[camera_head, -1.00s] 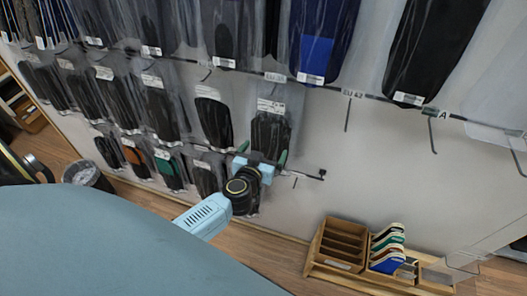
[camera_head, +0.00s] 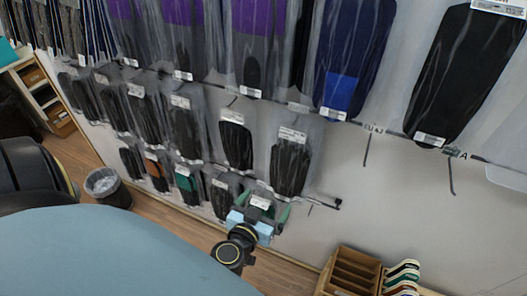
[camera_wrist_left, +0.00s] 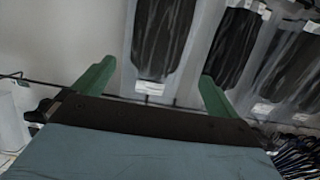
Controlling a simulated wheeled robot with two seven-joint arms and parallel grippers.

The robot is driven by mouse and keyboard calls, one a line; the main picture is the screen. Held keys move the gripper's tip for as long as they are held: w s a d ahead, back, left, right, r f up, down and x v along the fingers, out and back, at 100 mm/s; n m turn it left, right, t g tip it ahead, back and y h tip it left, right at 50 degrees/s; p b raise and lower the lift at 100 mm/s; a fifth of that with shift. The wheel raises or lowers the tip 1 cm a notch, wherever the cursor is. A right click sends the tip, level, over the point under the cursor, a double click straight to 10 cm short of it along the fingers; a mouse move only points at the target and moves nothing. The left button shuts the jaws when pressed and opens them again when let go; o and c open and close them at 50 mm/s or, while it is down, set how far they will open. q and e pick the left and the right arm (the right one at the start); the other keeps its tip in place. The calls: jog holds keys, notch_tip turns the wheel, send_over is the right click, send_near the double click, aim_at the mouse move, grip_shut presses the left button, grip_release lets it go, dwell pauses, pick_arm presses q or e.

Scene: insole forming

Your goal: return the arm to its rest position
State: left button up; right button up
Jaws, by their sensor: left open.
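My left gripper (camera_head: 262,212) shows low in the middle of the head view, in front of the lower rows of hanging insole packs. It is open, with its green fingers spread apart. In the left wrist view its two green fingers (camera_wrist_left: 158,84) stand wide apart. A clear pack of dark insoles (camera_wrist_left: 160,45) hangs beyond them in that view, and nothing is visibly held. The arm's black wrist joint shows below the gripper in the head view. My right gripper is not in view.
Insole packs (camera_head: 290,160) hang in rows on a pale wall, with bare hooks (camera_head: 451,178) at the right. A wooden rack (camera_head: 352,272) stands at the lower right. A bin (camera_head: 103,183) stands on the wooden floor at the left.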

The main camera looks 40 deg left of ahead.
pick_arm(q)
jog(key=shift+s+d+r, duration=0.1)
jog(key=shift+s+r, duration=0.05)
jog(key=shift+s, duration=0.25)
jog(key=s+d+f+m+g+h+b, duration=0.1)
jog(key=s+f+g+b, duration=0.15)
jog(key=f, duration=0.75)
jog(key=s+d+f+m+g+h+b, duration=0.15)
jog(key=s+f, duration=0.25)
jog(key=f, duration=0.6)
jog(key=s+d+f+m+g+h+b, duration=0.1)
jog(key=s+f+m+h+b, duration=0.15)
jog(key=f, duration=0.75)
jog(key=s+a+f+g+b, duration=0.1)
jog(key=s+f+g, duration=0.3)
jog(key=s+f, duration=0.5)
jog(key=s+a+f+g+y+b, duration=0.1)
jog(key=s+f+g+b, duration=0.3)
jog(key=s+f, duration=0.5)
jog(key=s, duration=0.5)
jog(key=shift+f+g+y+b, duration=0.25)
jog(key=shift+g+y+b, duration=0.05)
jog(key=shift+g, duration=0.1)
